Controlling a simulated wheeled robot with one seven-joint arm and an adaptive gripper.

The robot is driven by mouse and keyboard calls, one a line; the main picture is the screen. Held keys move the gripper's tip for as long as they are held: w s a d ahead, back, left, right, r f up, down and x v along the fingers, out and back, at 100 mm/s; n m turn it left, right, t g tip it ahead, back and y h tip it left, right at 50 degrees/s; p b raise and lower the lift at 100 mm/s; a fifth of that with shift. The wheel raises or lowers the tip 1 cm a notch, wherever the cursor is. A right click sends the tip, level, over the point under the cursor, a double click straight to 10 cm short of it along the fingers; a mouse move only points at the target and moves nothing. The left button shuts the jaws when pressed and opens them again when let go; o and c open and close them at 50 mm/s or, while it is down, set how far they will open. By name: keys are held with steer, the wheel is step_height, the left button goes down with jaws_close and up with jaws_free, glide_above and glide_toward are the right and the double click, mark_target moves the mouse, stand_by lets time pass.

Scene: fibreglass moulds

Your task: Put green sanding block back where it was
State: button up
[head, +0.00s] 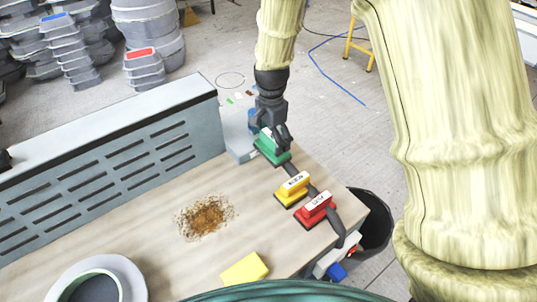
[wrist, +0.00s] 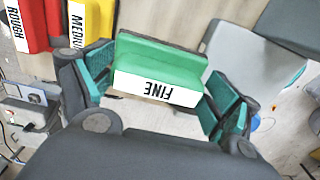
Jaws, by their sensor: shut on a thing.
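The green sanding block (head: 270,149) is at the far right corner of the bench, in line with the other two blocks. Its white label reads FINE and shows upside down in the wrist view (wrist: 160,68). My gripper (head: 277,138) comes down from above and is shut on the green block, with a teal-padded finger on each side in the wrist view (wrist: 155,92). I cannot tell whether the block touches the bench. The yellow block (head: 291,191), labelled MEDIUM, and the red block (head: 315,211), labelled ROUGH, sit on a dark strip (head: 340,228) along the bench's right edge.
The wooden bench (head: 150,235) holds a brown dust pile (head: 205,216), a yellow piece (head: 245,269) and a round ring-shaped thing (head: 95,283). A grey slotted panel (head: 120,165) lines its back. A black bin (head: 374,232) stands at the right.

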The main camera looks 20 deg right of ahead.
mark_target(271, 150)
steer(key=shift+s+f+p, duration=0.3)
steer(key=shift+s+f, duration=0.25)
steer(key=shift+f, duration=0.25)
steer(key=f, duration=0.1)
steer(key=w+f, duration=0.1)
steer(key=shift+w+f, duration=0.25)
steer(key=shift+f, duration=0.05)
steer(key=shift+s+f+p, duration=0.35)
steer(key=shift+s+p, duration=0.1)
steer(key=shift+p, duration=0.05)
steer(key=shift+w+f+p, duration=0.15)
steer(key=shift+f+p, duration=0.1)
steer(key=shift+f, duration=0.55)
steer(key=shift+w+f+p, duration=0.1)
steer(key=shift+f+p, duration=0.1)
steer(key=shift+f, duration=0.55)
steer(key=shift+s+r, duration=0.1)
steer(key=shift+s, duration=0.1)
steer(key=o, duration=0.7)
steer(key=shift+w+f, duration=0.1)
steer(key=shift+f, duration=0.1)
steer(key=shift+o, duration=0.2)
steer(key=shift+r, duration=0.3)
